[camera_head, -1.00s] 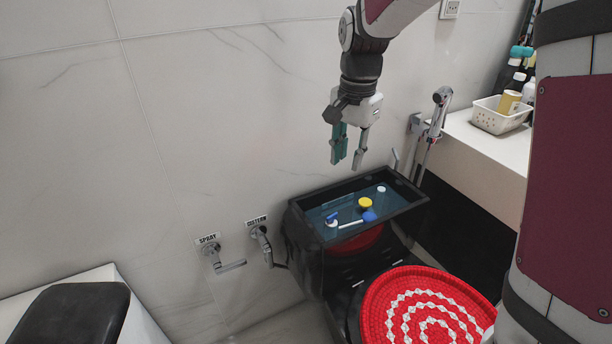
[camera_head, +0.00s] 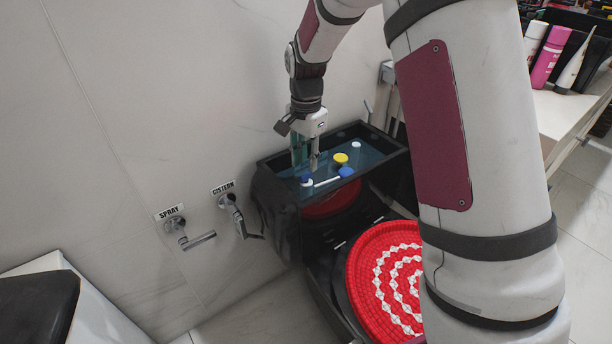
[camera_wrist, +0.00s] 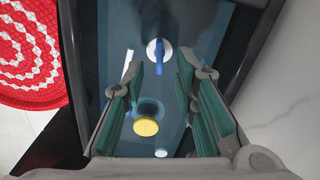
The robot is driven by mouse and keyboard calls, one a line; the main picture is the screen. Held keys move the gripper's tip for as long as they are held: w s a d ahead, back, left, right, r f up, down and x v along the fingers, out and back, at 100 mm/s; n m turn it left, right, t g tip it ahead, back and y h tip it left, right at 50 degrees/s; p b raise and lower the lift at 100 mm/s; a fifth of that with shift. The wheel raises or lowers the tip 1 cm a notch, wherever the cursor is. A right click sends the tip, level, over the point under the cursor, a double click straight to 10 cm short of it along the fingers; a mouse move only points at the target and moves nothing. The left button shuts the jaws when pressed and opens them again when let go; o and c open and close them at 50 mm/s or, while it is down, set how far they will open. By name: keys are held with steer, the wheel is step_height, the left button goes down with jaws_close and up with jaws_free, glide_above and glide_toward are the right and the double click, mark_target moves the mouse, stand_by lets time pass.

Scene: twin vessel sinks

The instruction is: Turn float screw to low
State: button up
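An open black cistern tank (camera_head: 284,207) holds blue water. A blue bar on a round white base, which looks like the float screw (camera_head: 307,179), sits at the tank's near left; it also shows in the wrist view (camera_wrist: 160,53). My gripper (camera_head: 304,166) points down into the tank close to this screw. In the wrist view my gripper (camera_wrist: 163,70) is open, its two green-padded fingers apart with the blue bar in line with the gap between the tips. I cannot tell whether either finger touches it.
A white rod (camera_head: 327,182), a yellow cap (camera_head: 340,158), a blue part (camera_head: 346,173) and a white knob (camera_head: 356,144) are also in the tank. Its black rim surrounds my fingers. The red-covered seat (camera_head: 378,285) is in front; the wall handle labelled CISTERN (camera_head: 236,217) is left.

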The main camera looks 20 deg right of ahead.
mark_target(306, 174)
steer(key=shift+f+b, duration=0.55)
steer(key=shift+f, duration=1.4)
steer(key=shift+c, duration=0.6)
jaws_close()
